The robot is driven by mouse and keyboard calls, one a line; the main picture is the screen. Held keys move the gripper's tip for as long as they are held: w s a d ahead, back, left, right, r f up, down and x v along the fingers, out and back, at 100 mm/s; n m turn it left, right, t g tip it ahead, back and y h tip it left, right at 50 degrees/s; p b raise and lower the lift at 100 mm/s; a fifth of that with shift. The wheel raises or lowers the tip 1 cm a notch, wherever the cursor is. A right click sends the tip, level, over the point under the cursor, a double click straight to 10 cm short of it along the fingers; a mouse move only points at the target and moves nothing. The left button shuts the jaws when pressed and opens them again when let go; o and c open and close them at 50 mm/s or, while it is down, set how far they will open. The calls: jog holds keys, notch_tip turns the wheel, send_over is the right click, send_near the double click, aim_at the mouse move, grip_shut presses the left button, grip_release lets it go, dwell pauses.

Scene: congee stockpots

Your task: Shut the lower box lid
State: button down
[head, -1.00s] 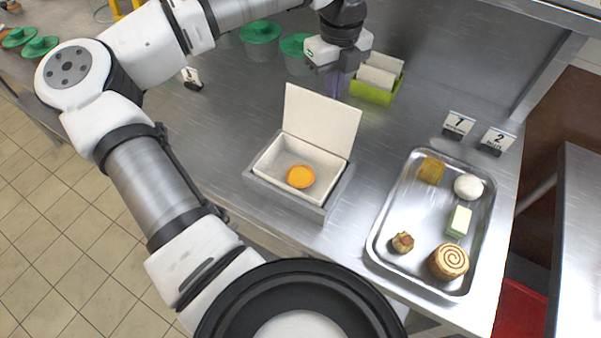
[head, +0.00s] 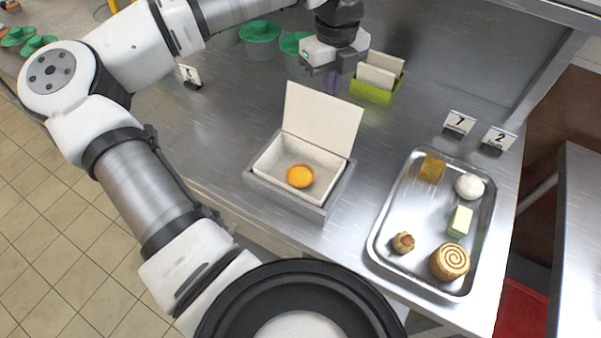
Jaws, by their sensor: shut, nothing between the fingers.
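The box (head: 325,212) is a grey tray-like base with a white inside, on the steel counter in the middle of the head view. Its white lid (head: 321,117) stands up, open, along the far edge. A round orange-yellow tart (head: 300,176) lies inside the box. My gripper (head: 333,82) is above and behind the lid, at the far side of the counter, and holds nothing. Its fingers point down and are shut; the fingertips are partly hard to make out. It appears apart from the lid.
A steel tray (head: 378,225) with several pastries is at the right. A green holder (head: 373,92) with white cards stands behind the box, close to my gripper. Number signs (head: 459,123) and green-lidded containers (head: 260,32) stand farther back. Counter left of the box is clear.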

jog(key=s+a, duration=0.1)
jog(key=s+a+b, duration=0.1)
jog(key=s, duration=0.1)
jog(key=s+a, duration=0.1)
jog(key=s, duration=0.1)
jog(key=shift+r, duration=0.35)
dwell(0.5)
dwell(0.4)
notch_tip(320, 180, up, 8)
jog(key=p, duration=0.4)
dwell(0.3)
dwell(0.3)
